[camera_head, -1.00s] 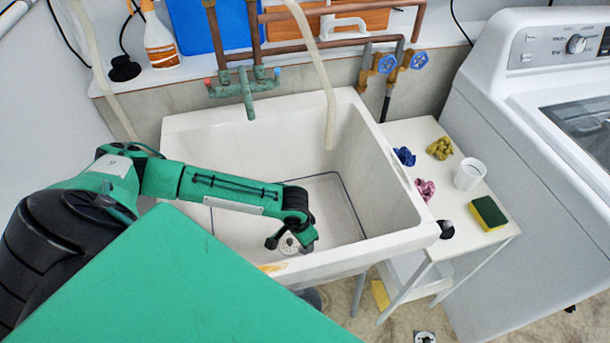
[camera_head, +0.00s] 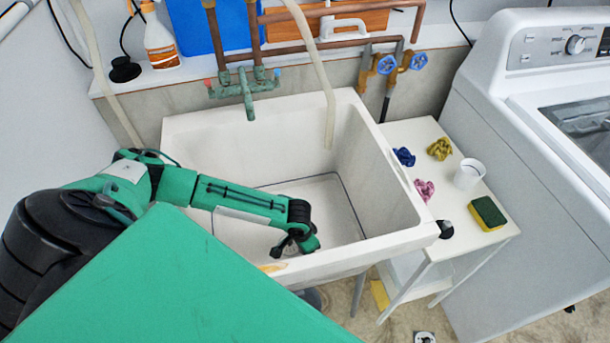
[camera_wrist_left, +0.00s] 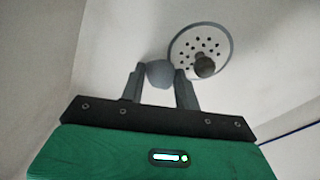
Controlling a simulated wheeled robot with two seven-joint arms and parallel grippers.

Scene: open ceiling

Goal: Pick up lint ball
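A small grey ball (camera_wrist_left: 159,73), which looks like the lint ball, shows between the fingers of my left gripper (camera_wrist_left: 160,75) in the left wrist view. The fingers stand apart on either side of it, and I cannot tell if they touch it. A darker round lump (camera_wrist_left: 204,66) sits over the perforated drain (camera_wrist_left: 190,45), just right of the fingers. In the head view my left gripper (camera_head: 294,246) is low inside the white sink (camera_head: 395,175) and covers the drain and the ball. My right gripper is not in view.
The sink walls surround my left gripper. A white side table (camera_head: 415,135) holds blue (camera_head: 404,156), yellow (camera_head: 440,148) and pink (camera_head: 424,190) crumpled pieces, a white cup (camera_head: 469,174) and a sponge (camera_head: 487,213). A corroded tap (camera_head: 247,92) and a hose (camera_head: 325,90) overhang the sink.

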